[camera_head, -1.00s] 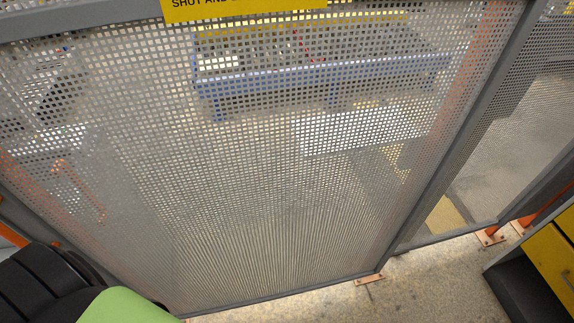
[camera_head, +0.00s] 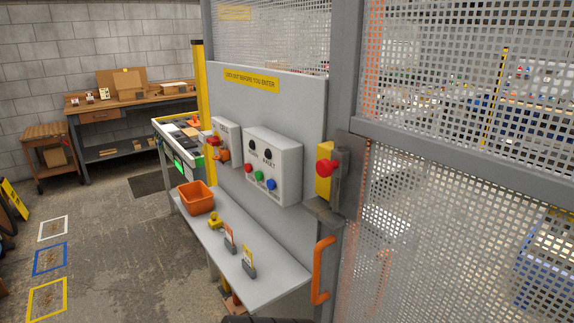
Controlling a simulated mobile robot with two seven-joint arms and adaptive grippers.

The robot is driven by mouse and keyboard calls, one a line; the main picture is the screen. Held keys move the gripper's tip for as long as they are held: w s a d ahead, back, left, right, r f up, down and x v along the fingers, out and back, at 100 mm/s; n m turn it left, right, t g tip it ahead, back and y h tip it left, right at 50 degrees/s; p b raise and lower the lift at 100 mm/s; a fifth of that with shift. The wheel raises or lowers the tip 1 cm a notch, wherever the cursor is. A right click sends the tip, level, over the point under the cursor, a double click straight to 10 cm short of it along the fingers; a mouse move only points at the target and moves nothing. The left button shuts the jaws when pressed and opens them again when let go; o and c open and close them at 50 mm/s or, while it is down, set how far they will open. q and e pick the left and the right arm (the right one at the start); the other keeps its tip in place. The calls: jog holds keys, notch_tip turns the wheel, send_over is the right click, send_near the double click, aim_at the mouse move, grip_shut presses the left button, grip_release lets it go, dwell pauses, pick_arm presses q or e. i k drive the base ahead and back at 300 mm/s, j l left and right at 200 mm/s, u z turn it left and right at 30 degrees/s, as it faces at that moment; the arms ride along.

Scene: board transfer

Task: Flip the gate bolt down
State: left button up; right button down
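A mesh gate or fence panel with a grey frame (camera_head: 470,178) fills the right side. On the post at its left edge is a lock unit with a yellow plate (camera_head: 324,182) and a red round knob (camera_head: 326,168). A grey metal plate (camera_head: 347,165) beside it spans the post and looks like the bolt housing. Whether the bolt is up or down I cannot tell. An orange handle (camera_head: 318,270) stands below it. Neither of my grippers is in view.
A grey panel holds a control box (camera_head: 272,166) with coloured buttons. Below it a narrow shelf (camera_head: 285,283) carries an orange bin (camera_head: 196,197) and small tagged items. A workbench (camera_head: 132,101) stands behind. The floor at left is open, with coloured squares.

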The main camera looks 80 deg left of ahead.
aim_at(338, 166)
jog(key=u, duration=2.25)
